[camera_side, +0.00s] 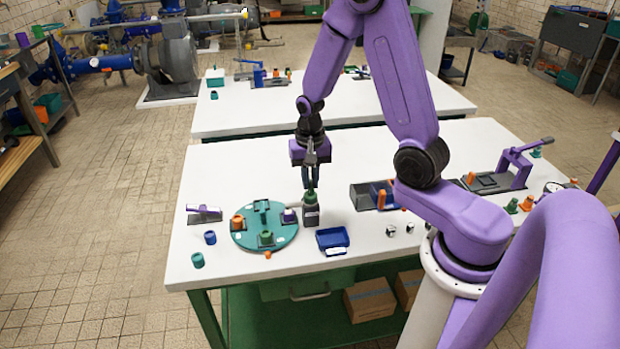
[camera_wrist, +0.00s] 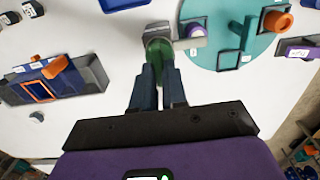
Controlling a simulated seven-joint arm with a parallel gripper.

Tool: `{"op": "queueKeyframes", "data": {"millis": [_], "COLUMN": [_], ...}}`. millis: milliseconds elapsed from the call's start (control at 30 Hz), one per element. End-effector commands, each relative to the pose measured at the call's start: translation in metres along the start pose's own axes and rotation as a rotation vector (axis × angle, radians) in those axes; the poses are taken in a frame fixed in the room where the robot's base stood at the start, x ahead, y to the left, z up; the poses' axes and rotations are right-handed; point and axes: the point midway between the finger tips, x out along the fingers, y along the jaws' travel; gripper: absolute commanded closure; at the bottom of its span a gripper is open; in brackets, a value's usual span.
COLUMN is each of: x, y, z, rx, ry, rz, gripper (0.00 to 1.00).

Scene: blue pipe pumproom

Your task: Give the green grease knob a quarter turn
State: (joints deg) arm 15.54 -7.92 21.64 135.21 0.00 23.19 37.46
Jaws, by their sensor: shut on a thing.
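The green grease knob (camera_side: 310,196) sits on top of a small dark grey block (camera_side: 311,214) with a pale label, standing on the white table. My gripper (camera_side: 311,184) points down over it, and its fingers are shut on the knob. In the wrist view the green knob (camera_wrist: 158,50) shows between the tips of my gripper (camera_wrist: 159,72). The fingers hide part of the knob, and I cannot tell how far it is turned.
A round teal plate (camera_side: 283,237) with several coloured knobs lies close on the left. A blue tray (camera_side: 332,239) is in front, and a grey box with a blue bin (camera_side: 378,190) stands to the right. Small loose parts lie near the front edge of the white table (camera_side: 240,268).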

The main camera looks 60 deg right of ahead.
Motion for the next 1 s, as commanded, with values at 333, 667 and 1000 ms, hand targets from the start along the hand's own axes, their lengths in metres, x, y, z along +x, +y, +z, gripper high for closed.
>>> {"op": "queueKeyframes", "data": {"millis": [333, 667, 1000], "x": [-0.001, -0.005, -0.053], "y": [-0.001, -0.001, -0.001], "z": [-0.001, -0.001, -0.002], "rx": [-0.002, -0.002, -0.001], "ry": [0.003, 0.002, 0.008], "rz": [-0.002, -0.002, -0.006], "gripper": [0.62, 0.62, 0.62]}}
